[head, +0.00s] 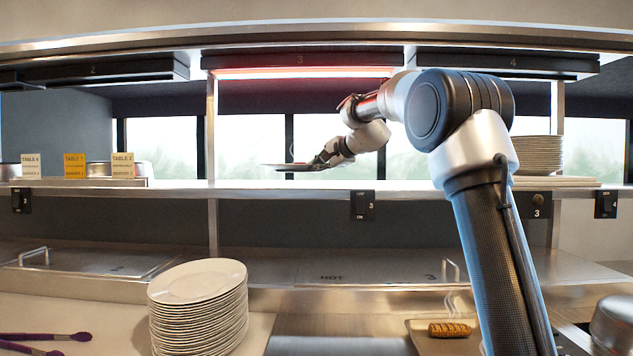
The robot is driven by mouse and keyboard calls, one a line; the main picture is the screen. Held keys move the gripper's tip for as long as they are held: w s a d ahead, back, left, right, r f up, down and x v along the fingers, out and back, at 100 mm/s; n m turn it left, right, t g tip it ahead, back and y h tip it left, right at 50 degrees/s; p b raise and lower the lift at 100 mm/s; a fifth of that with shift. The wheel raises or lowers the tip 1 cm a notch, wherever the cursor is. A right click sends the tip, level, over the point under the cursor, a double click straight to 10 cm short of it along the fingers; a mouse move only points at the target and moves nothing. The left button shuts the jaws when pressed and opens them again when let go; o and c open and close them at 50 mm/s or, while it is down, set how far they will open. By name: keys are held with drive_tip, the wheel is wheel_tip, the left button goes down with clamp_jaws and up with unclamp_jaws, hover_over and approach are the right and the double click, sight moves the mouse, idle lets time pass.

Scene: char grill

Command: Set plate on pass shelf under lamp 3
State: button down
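The plate (284,166) is in the head view, seen nearly edge-on above the pass shelf (290,186), under the red-glowing lamp 3 (300,72). My gripper (322,162) is at the plate's right edge and appears shut on its rim. A small gap seems to show between plate and shelf, but I cannot tell for sure whether they touch. The finger contact is small and partly hidden by the gripper itself. What lies on the plate cannot be made out.
A stack of plates (198,310) stands on the lower counter. More plates (538,155) stand at the shelf's right. Order cards (75,165) stand at its left. A steaming grilled piece (449,329) lies on a tray at lower right.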

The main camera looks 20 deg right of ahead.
drive_tip(key=shift+f, duration=2.15)
drive_tip(key=shift+f, duration=0.1)
drive_tip(key=c, duration=1.9)
unclamp_jaws()
drive_tip(key=shift+f, duration=0.1)
drive_tip(key=v, duration=1.1)
drive_tip(key=s+a+f+n+g+h, duration=0.1)
drive_tip(key=s+f+n+g, duration=0.2)
drive_tip(key=s, duration=0.7)
drive_tip(key=s+f+n+g, duration=0.1)
drive_tip(key=s+f+n, duration=0.2)
drive_tip(key=s+f, duration=0.55)
drive_tip(key=s+d+f+n+g+h, duration=0.1)
drive_tip(key=s+f, duration=0.3)
drive_tip(key=s, duration=0.4)
drive_tip(key=s+d+f+n+g+h, duration=0.1)
drive_tip(key=s+f+n, duration=0.3)
drive_tip(key=s, duration=0.5)
drive_tip(key=s+d+f+n+g+h, duration=0.2)
drive_tip(key=s+f, duration=0.3)
drive_tip(key=s, duration=0.3)
drive_tip(key=shift+s+d+n+g, duration=0.3)
drive_tip(key=shift+s+d+g, duration=0.1)
drive_tip(key=shift+d, duration=0.25)
